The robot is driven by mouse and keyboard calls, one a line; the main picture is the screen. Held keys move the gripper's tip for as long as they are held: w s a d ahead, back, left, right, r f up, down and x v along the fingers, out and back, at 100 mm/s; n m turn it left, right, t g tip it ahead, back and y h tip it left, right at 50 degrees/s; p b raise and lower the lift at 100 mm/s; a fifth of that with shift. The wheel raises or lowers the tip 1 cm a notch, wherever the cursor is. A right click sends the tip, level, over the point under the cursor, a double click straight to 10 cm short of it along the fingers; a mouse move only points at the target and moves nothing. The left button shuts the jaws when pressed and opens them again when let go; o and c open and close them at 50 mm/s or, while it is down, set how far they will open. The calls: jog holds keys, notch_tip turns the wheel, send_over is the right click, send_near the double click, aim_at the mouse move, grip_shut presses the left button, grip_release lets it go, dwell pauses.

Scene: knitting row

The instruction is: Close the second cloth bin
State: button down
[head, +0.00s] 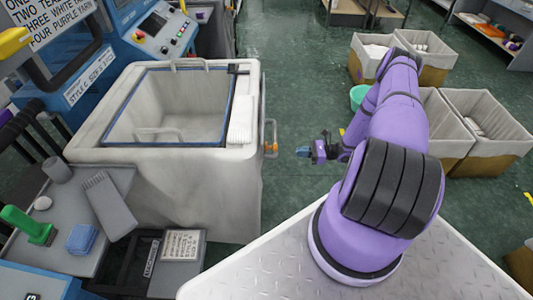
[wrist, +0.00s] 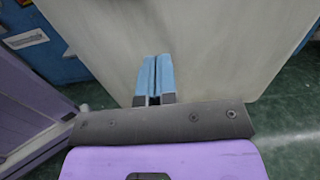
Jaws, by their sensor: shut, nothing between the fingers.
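A large pale cloth bin (head: 170,190) stands left of centre in the head view. Its top is open, with a dark blue edge around the opening and an empty-looking inside. Metal handles (head: 160,133) show at the front and back of the opening. A metal handle with orange ends (head: 270,138) sticks out from its right side. My gripper (head: 303,152) is right of that handle, apart from it, with its fingers shut and empty. In the wrist view the blue fingertips (wrist: 155,72) are together, pointing at a broad pale surface (wrist: 180,40), likely the bin's side.
Several cloth-lined boxes (head: 480,115) stand on the right behind my arm, with a green bucket (head: 358,96) beside them. A grey table (head: 75,235) with small items and a blue machine (head: 150,45) are on the left. Green floor (head: 290,85) is clear between the bin and boxes.

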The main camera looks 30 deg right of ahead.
jog(key=x, duration=1.4)
jog(key=shift+f, duration=0.1)
